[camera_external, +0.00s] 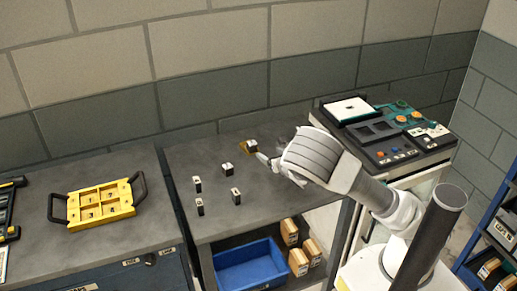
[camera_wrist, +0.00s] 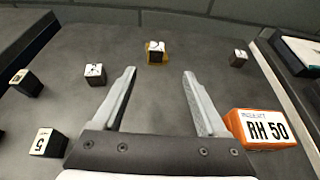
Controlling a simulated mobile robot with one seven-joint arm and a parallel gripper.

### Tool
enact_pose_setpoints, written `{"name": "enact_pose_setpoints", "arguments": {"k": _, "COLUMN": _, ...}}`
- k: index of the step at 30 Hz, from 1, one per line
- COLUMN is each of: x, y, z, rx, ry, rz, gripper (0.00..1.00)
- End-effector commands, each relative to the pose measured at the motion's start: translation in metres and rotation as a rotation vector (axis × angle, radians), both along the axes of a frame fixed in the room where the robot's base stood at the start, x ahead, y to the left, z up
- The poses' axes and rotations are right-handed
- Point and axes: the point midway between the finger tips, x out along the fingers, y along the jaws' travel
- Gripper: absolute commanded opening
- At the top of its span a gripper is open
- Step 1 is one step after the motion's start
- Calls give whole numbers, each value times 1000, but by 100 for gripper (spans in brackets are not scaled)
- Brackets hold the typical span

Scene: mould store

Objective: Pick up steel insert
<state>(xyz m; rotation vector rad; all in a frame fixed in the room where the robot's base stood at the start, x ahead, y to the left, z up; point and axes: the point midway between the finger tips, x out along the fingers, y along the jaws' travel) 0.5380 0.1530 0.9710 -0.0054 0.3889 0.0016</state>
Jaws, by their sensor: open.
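Several small dark blocks with pale marked tops stand apart on the grey bench; I cannot tell which is the steel insert. One block (camera_wrist: 157,47) has a yellow base or edge and stands beyond my fingertips, roughly between their lines; it also shows in the external view (camera_external: 251,146). Others are a block to the left (camera_wrist: 95,73), one farther left (camera_wrist: 25,82), one at lower left (camera_wrist: 50,143) and one at far right (camera_wrist: 238,58). My gripper (camera_wrist: 159,72) is open and empty above the bench; it also shows in the external view (camera_external: 264,163).
An orange box marked RH 50 (camera_wrist: 265,128) stands close right of my right finger. A control panel (camera_external: 385,132) is right of the bench. A yellow tray (camera_external: 101,206) lies on the left bench. A blue bin (camera_external: 250,265) sits on the shelf below.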

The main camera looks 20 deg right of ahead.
Motion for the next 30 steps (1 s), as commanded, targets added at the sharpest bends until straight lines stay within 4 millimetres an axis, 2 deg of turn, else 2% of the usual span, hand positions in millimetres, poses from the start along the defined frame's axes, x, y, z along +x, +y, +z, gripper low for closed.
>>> {"name": "enact_pose_setpoints", "arguments": {"k": 15, "x": 84, "y": -2, "z": -36, "rx": 4, "ry": 2, "rz": -5, "gripper": 75}}
{"name": "enact_pose_setpoints", "arguments": {"k": 19, "x": 98, "y": -1, "z": -41, "rx": 5, "ry": 2, "rz": -4, "gripper": 75}}
{"name": "enact_pose_setpoints", "arguments": {"k": 26, "x": 109, "y": 1, "z": -46, "rx": 5, "ry": 3, "rz": -4, "gripper": 75}}
{"name": "enact_pose_setpoints", "arguments": {"k": 30, "x": 125, "y": 4, "z": -52, "rx": 6, "ry": 2, "rz": -5, "gripper": 75}}
